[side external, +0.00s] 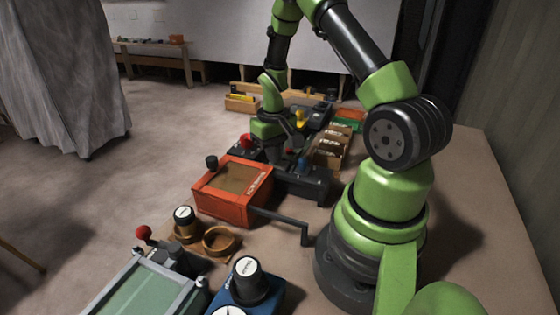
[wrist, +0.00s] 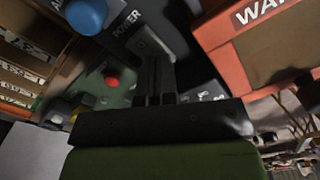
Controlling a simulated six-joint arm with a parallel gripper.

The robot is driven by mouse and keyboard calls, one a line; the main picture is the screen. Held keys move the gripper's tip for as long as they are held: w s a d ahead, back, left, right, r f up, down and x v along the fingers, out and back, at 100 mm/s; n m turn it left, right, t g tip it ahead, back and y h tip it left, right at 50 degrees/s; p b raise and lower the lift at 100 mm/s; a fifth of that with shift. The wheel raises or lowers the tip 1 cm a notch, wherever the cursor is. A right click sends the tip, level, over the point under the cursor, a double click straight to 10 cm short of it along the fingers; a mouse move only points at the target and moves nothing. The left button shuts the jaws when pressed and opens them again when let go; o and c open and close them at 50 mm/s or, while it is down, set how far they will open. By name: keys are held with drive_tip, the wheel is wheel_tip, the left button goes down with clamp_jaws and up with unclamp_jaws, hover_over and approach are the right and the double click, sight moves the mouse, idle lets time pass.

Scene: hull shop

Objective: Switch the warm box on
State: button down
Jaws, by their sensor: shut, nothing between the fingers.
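The warm box (side external: 232,190) is an orange-red box with a brown panel on top and a dark knob at its far left corner, standing mid-table in the side view. Its lettered orange edge shows at the upper right of the wrist view (wrist: 262,17). Beside it is a dark grey control box (side external: 308,187) with a blue knob (wrist: 86,15) and a plate marked POWER (wrist: 128,22). My gripper (wrist: 155,68) is shut and empty, with its fingers close over the plate beside the POWER lettering. The fingers hide part of it, and I cannot tell whether they touch.
A red button on a greenish box (wrist: 112,82) lies left of my fingers in the wrist view. A wooden rack (side external: 332,148) stands behind the control box. A dark crank rod (side external: 285,220), a wooden ring (side external: 220,241) and a blue box (side external: 262,297) with a black knob are nearer the camera.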

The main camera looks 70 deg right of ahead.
drive_tip(key=shift+r, duration=3.45)
drive_tip(key=a+r+t, duration=0.2)
drive_tip(key=a+r, duration=0.4)
drive_tip(key=r, duration=0.2)
drive_tip(key=s+a+r+n+t+y, duration=0.2)
drive_tip(key=s+a+r+t, duration=0.3)
drive_tip(key=s+a+r, duration=0.5)
drive_tip(key=a+r, duration=0.1)
drive_tip(key=a, duration=0.3)
drive_tip(key=shift+s, duration=0.2)
